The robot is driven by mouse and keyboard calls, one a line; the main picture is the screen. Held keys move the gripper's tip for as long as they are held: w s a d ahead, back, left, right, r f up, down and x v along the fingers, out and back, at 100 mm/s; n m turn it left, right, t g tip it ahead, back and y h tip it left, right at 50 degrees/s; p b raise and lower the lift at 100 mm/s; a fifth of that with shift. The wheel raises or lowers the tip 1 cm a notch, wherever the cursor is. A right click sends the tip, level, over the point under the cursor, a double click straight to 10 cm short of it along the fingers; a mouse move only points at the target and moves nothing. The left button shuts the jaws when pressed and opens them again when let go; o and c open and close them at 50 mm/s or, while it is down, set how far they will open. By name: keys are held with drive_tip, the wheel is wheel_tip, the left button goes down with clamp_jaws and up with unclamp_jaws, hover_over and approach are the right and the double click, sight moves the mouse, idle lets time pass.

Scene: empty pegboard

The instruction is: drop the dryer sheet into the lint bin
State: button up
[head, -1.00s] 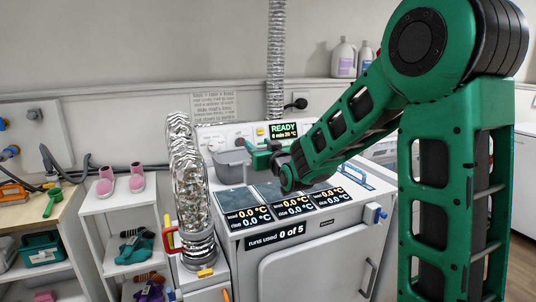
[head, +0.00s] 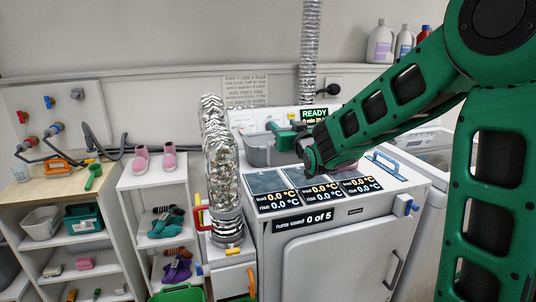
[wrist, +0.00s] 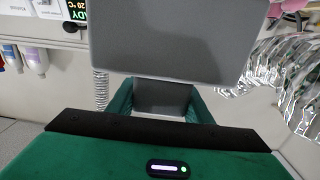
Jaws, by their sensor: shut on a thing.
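My gripper (head: 290,135) is at the back of the white dryer's top, by a grey tub (head: 262,153). The wrist view seems upside down. There my gripper (wrist: 162,105) is shut on a narrow grey piece between its green fingers. This piece appears to join a broad grey panel (wrist: 180,40), which looks like the tub's wall. I cannot make out a separate dryer sheet, nor any label naming a lint bin. A green bin (head: 178,293) shows partly at the bottom edge of the head view.
The dryer (head: 325,265) has several display pads on top and a blue handle (head: 386,166) at right. A shiny foil duct (head: 222,175) stands close left of the tub. White shelves (head: 130,215) hold shoes and socks. Bottles (head: 381,42) stand on the back ledge.

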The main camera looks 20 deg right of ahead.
drive_tip(key=w+d+r, duration=0.1)
drive_tip(key=w+d, duration=0.2)
drive_tip(key=w, duration=2.4)
drive_tip(key=shift+s+d+f, duration=0.1)
drive_tip(key=shift+f, duration=2.75)
drive_tip(key=o, duration=1.4)
drive_tip(key=shift+c, duration=0.2)
drive_tip(key=s, duration=1)
drive_tip(key=shift+s, duration=0.35)
